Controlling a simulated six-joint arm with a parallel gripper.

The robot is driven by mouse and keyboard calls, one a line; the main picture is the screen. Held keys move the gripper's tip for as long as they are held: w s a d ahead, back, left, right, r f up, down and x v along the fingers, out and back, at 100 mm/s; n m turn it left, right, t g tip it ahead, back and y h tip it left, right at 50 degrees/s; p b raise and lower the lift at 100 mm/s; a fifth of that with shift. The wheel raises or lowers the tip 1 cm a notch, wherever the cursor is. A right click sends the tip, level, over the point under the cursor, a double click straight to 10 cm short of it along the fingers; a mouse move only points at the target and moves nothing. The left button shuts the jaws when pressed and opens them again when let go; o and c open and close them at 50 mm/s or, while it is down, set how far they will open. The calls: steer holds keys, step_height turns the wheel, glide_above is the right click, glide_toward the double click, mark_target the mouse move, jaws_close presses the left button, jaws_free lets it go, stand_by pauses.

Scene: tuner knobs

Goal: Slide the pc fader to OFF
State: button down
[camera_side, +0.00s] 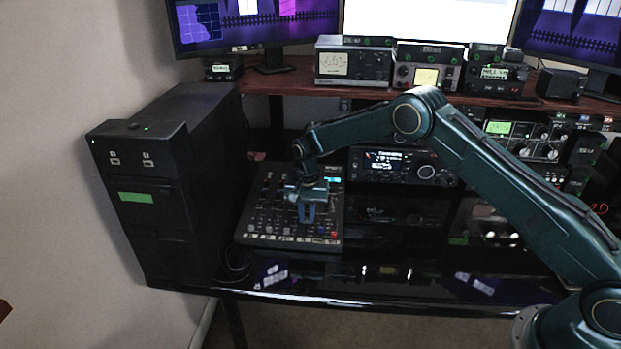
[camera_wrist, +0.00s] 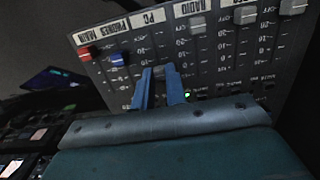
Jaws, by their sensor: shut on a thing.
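The mixer (camera_side: 255,213) sits on the desk, and its front strip of labels shows upside down in the wrist view. The label PC (camera_wrist: 150,18) marks one fader column. My gripper (camera_wrist: 159,71) is shut on the pc fader (camera_wrist: 159,73), whose cap shows only in part between the blue fingertips. This cap is farther from the label strip than the neighbouring caps. In the side view my gripper (camera_side: 307,218) points down over the mixer's front half and hides the fader.
In the wrist view a blue cap (camera_wrist: 119,58) and a red cap (camera_wrist: 87,54) stand on one side. Grey caps, including the RADIO one (camera_wrist: 197,24), stand on the other. A black computer tower (camera_side: 170,180) stands left of the mixer.

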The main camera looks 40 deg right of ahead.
mark_target(305, 237)
steer(key=shift+s+a+f, duration=0.15)
steer(key=shift+s+a, duration=0.7)
steer(key=shift+a, duration=0.05)
steer(key=shift+s+a+f, duration=0.1)
steer(key=shift+s+a, duration=0.75)
steer(key=c, duration=1.4)
jaws_free()
steer(key=shift+c, duration=0.2)
steer(key=shift+d+r, duration=0.1)
steer(key=shift+r, duration=0.05)
steer(key=shift+r, duration=0.6)
step_height(305, 237, up, 12)
steer(key=shift+r, duration=0.2)
